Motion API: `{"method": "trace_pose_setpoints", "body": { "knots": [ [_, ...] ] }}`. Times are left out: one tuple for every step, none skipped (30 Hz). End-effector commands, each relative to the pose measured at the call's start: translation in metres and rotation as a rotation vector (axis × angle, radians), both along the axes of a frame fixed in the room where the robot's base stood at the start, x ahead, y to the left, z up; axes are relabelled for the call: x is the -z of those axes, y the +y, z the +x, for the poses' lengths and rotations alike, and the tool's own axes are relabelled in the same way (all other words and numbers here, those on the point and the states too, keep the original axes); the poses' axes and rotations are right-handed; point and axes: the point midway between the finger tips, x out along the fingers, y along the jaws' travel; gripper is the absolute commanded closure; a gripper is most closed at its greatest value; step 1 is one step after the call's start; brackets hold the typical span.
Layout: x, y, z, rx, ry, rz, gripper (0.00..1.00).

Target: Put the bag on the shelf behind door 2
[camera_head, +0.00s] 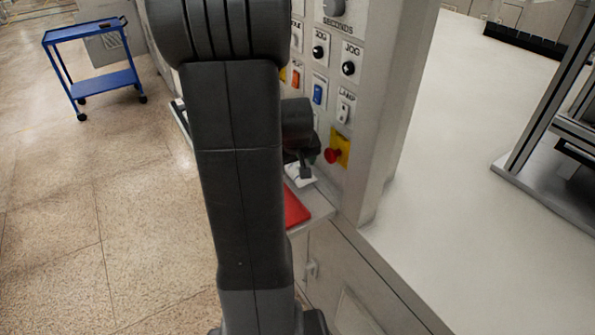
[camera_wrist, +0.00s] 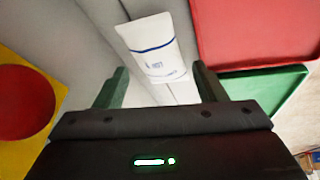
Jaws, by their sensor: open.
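The bag (camera_wrist: 152,38) is a small white packet with blue bands and print, lying on a pale surface in the wrist view. My gripper (camera_wrist: 160,69) is open, with a green finger on either side of the bag's near end; I cannot tell if either touches it. In the head view my gripper (camera_head: 305,172) is at the small ledge below the control panel, and a white bit of the bag (camera_head: 297,181) shows beside it. My arm hides much of this spot. No door marked 2 and no shelf behind a door can be made out.
A red tray (camera_wrist: 255,30) and a green tray (camera_wrist: 275,92) lie right of the bag. A red stop button (camera_head: 333,156) on a yellow plate sits close by on the panel (camera_head: 375,100). A blue cart (camera_head: 95,84) stands on open floor at the left.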

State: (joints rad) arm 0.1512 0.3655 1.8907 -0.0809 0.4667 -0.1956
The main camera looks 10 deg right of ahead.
Motion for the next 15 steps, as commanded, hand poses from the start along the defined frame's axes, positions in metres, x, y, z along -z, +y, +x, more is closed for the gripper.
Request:
{"method": "trace_pose_setpoints", "body": {
  "knots": [
    [0.006,-0.001,0.002,0.0,0.006,0.0,0.36],
    [0.009,-0.002,0.004,0.0,0.005,0.001,0.36],
    [0.013,-0.002,0.006,0.0,0.005,0.001,0.36],
    [0.016,-0.003,0.007,0.0,0.006,0.0,0.36],
    [0.02,-0.003,0.009,0.0,0.004,0.001,0.36],
    [0.024,-0.004,0.011,0.0,0.005,0.001,0.36],
    [0.026,-0.004,0.012,0.0,0.004,0.001,0.36],
    [0.029,-0.004,0.013,0.0,0.003,0.0,0.36],
    [0.031,-0.004,0.014,0.0,0.003,0.0,0.36],
    [0.033,-0.005,0.015,0.0,0.003,0.0,0.36],
    [0.034,-0.005,0.015,0.0,0.003,0.0,0.36],
    [0.035,-0.005,0.016,0.0,0.002,0.0,0.36],
    [0.035,-0.005,0.016,0.0,0.001,0.0,0.36],
    [0.036,-0.005,0.016,0.0,0.001,0.0,0.36],
    [0.036,-0.005,0.016,0.0,0.0,0.0,0.36]
  ]
}}
